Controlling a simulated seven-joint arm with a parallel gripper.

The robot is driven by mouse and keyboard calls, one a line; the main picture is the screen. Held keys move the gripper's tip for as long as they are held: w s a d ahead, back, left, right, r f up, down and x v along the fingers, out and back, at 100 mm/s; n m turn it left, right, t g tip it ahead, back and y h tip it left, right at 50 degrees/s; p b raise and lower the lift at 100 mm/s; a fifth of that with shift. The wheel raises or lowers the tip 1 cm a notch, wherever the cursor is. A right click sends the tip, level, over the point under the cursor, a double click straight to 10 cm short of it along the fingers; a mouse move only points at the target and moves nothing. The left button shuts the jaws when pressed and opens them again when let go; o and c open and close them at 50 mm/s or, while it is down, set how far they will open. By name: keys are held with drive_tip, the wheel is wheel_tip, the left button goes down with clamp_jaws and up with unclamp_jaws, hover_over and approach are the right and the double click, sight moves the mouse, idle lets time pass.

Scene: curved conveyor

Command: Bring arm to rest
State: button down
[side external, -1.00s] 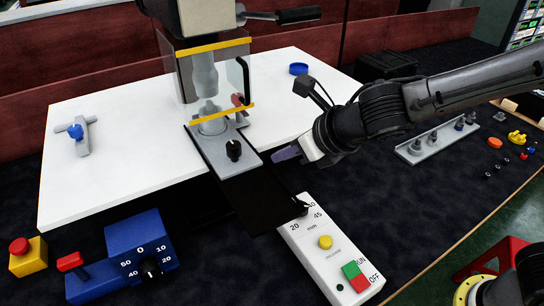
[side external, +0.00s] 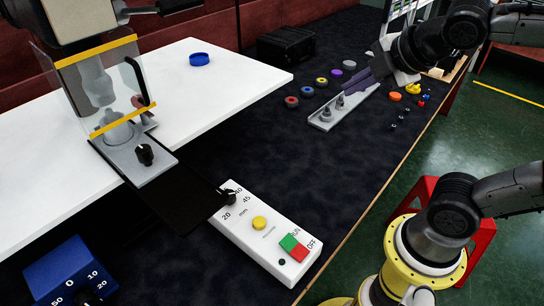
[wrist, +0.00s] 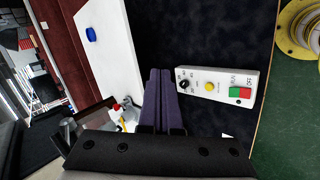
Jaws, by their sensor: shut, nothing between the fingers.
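My gripper (side external: 352,88) is in the upper right of the side external view, its purple fingers together and pointing down-left. In that picture it overlaps the grey rail (side external: 325,119) and hides part of it. Height above the table is hard to tell. In the wrist view my gripper (wrist: 160,73) shows both purple fingers side by side with nothing between them. The press (side external: 95,85) with its clear, yellow-edged guard stands at the left, well apart from my gripper.
A white control box (side external: 265,232) lies on the dark table near its front edge. Several coloured rings, such as a red one (side external: 291,102), lie behind the rail. A blue ring (side external: 200,59) sits on the white board (side external: 240,72). A black case (side external: 286,43) stands at the back.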

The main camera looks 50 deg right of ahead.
drive_tip(key=s+a+f+m+g+y, duration=0.1)
drive_tip(key=s+f+m, duration=0.5)
drive_tip(key=m, duration=0.8)
drive_tip(key=shift+s+a+g+y, duration=0.4)
drive_tip(key=shift+s+a+g, duration=0.4)
drive_tip(key=shift+s, duration=0.4)
